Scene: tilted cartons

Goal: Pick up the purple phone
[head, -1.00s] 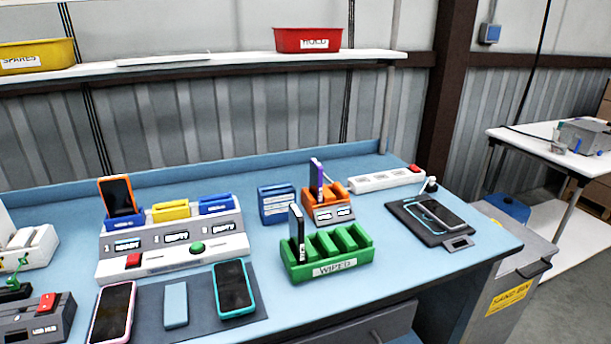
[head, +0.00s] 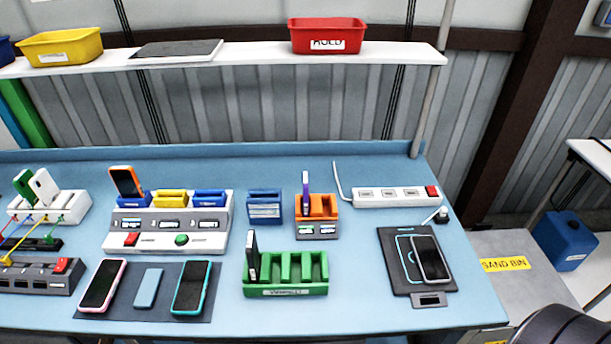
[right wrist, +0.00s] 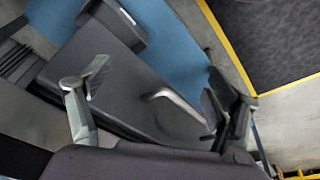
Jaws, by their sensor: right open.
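The purple phone (head: 305,184) stands upright and edge-on in the left slot of the orange dock (head: 324,208), towards the back of the blue bench. No gripper is near it in the head view. My right gripper (right wrist: 150,95) is open with nothing between its fingers. The right wrist view shows it over a dark grey cabinet-like surface with a curved handle, away from the phones. A dark rounded part, probably of my arm, shows at the head view's bottom right corner. My left gripper is not in view.
A green rack (head: 285,288) holding a dark phone stands in front of the orange dock. A blue block (head: 264,207) is left of the dock, and a white power strip (head: 396,196) right. A charging pad (head: 399,277) with a phone lies farther right.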

